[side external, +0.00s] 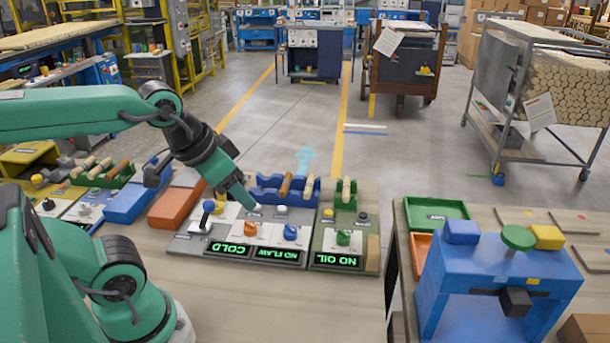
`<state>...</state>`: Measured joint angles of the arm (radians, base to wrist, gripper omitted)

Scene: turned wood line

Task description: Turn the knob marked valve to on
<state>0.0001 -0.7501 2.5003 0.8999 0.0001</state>
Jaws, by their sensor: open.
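A blue knob (290,232) sits on a white plate above a lit display (277,255) that seems to read NO FLOW upside down. An orange knob (250,228) is to its left above a COLD display (227,249). A green knob (343,238) is to its right on a green panel above a NO OIL display (338,261). The small markings are too small to read, so I cannot tell which knob is marked valve. My gripper (250,206) points down, open, just behind the orange knob and left of the blue one. It holds nothing visible; its fingertips are small here.
A blue rack (268,190) with wooden pieces stands behind the knobs. A blue-topped lever (208,208) stands left of the orange knob. Orange (174,208) and blue blocks lie farther left. A blue press (500,285) stands on the right table. The bench in front is clear.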

